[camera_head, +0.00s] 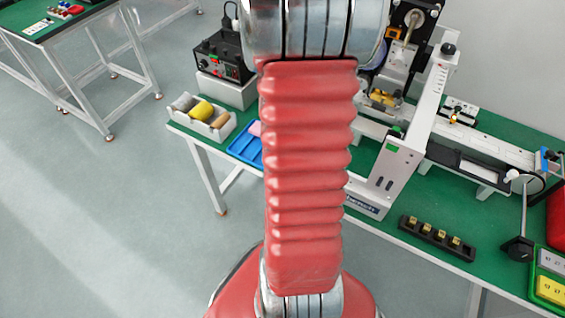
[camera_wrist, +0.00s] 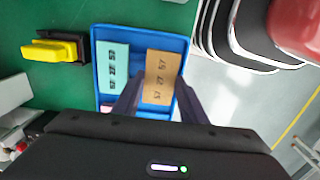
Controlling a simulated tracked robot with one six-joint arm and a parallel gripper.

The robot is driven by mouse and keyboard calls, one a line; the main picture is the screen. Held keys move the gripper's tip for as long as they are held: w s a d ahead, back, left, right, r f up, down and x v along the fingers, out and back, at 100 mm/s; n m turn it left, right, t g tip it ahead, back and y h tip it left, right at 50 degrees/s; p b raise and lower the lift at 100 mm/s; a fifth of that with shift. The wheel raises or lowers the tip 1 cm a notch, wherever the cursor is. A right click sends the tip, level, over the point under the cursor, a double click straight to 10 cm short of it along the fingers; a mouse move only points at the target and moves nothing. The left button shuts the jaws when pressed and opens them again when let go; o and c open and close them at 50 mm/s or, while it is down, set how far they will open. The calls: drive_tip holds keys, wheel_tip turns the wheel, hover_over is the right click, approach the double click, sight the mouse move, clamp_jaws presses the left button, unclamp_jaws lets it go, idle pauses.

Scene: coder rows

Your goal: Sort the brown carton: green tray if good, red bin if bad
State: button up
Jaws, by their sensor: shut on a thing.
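The brown carton (camera_wrist: 162,68), printed with dark numerals, shows in the wrist view over the right half of the blue tray (camera_wrist: 139,30). My gripper (camera_wrist: 157,97) is shut on its near end, one dark finger on each side. I cannot tell whether the carton touches the tray floor. In the head view my red arm hides the gripper and carton; part of the blue tray (camera_head: 240,146) shows. The green tray (camera_head: 536,291), holding a grey and a yellow carton, is at the lower right edge. The red bin (camera_head: 557,216) is partly cut off behind it.
A pale teal carton (camera_wrist: 112,68) lies left of the brown one, with a pink piece (camera_wrist: 106,107) near it. A yellow object (camera_wrist: 50,50) in a black holder stands farther left. A white machine (camera_head: 408,150) and a black strip of brass pieces (camera_head: 436,236) occupy the bench.

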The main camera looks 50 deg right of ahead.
drive_tip(key=shift+r, duration=1.75)
wheel_tip(320, 180, up, 8)
drive_tip(key=w+d+r+m, duration=0.1)
drive_tip(key=w+d+m, duration=0.1)
drive_tip(key=m, duration=0.2)
drive_tip(key=w+a+f+m, duration=0.1)
drive_tip(key=w+a, duration=0.4)
drive_tip(key=w, duration=0.4)
drive_tip(key=w+a, duration=0.5)
drive_tip(key=w, duration=0.5)
drive_tip(key=w+a+f+n, duration=0.2)
drive_tip(key=w+a, duration=0.2)
drive_tip(key=a, duration=0.7)
drive_tip(key=w+a+f+n, duration=0.2)
drive_tip(key=w+a+f, duration=0.1)
drive_tip(key=a, duration=0.8)
drive_tip(key=shift+w+a, duration=0.35)
drive_tip(key=shift+w, duration=0.5)
